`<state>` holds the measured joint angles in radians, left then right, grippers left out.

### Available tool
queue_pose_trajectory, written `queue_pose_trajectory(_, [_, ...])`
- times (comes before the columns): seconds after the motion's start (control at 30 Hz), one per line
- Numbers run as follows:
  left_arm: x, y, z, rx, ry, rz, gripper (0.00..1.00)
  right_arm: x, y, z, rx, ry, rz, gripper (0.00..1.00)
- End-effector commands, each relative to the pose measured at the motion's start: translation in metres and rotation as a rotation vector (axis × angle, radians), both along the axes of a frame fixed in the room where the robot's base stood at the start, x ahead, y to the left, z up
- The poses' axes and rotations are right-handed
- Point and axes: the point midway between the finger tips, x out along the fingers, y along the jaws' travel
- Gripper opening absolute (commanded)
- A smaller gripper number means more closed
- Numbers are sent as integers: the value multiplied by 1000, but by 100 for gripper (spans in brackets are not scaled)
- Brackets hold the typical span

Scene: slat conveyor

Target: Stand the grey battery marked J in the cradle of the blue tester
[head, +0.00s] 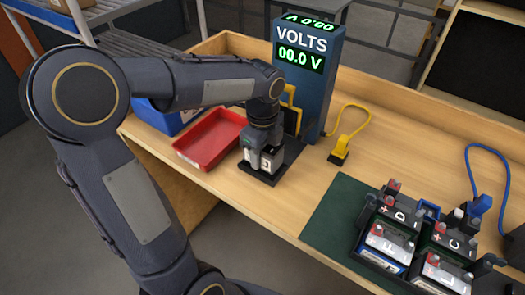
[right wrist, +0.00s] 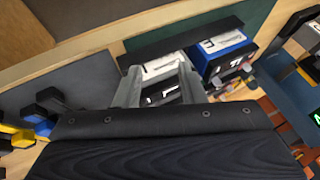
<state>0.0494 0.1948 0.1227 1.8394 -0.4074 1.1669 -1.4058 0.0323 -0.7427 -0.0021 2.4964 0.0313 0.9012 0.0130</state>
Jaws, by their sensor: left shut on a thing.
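The blue tester (head: 308,75) stands at the back of the bench, its display reading 00.0 V. Its dark cradle base (head: 290,152) lies in front of it. My left gripper (head: 263,150) points down over the cradle and is shut on a grey battery (head: 268,164) with a pale label that seems to bear a J. The battery is upright at the cradle; whether it touches the bottom is hidden. My right gripper (right wrist: 158,88) shows in the right wrist view with its fingers apart, in front of pale-labelled batteries (right wrist: 163,68); contact cannot be told.
A red tray (head: 212,138) and a blue bin (head: 165,118) lie left of the cradle. A yellow cable with a clip (head: 340,153) lies to its right. Several batteries (head: 385,243) stand in a rack on a green mat (head: 330,215). Bare wood lies between cradle and mat.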

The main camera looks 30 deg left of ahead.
Motion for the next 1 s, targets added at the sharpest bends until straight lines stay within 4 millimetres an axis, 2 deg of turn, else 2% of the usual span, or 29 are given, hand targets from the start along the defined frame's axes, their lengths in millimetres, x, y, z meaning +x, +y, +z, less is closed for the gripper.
queue_pose_trajectory(0.6, [0, 0, -15, 0, 0, 0, 16, 0, 0, -10, 0, 0, 0, 36])
queue_pose_trajectory(0.63, [0, 0, -14, 0, -1, 0, 49, 0, 0, -9, 0, 0, 0, 36])
queue_pose_trajectory(0.7, [0, 0, -13, 0, 0, 0, 58, 0, 0, -9, 0, 0, 0, 36])
queue_pose_trajectory(0.8, [0, 0, -13, 0, 0, 0, 71, 0, 0, -9, 0, 0, 0, 36])
queue_pose_trajectory(1.0, [0, 0, -14, 0, 1, 0, 71, 0, 0, -9, 0, 0, 0, 36])
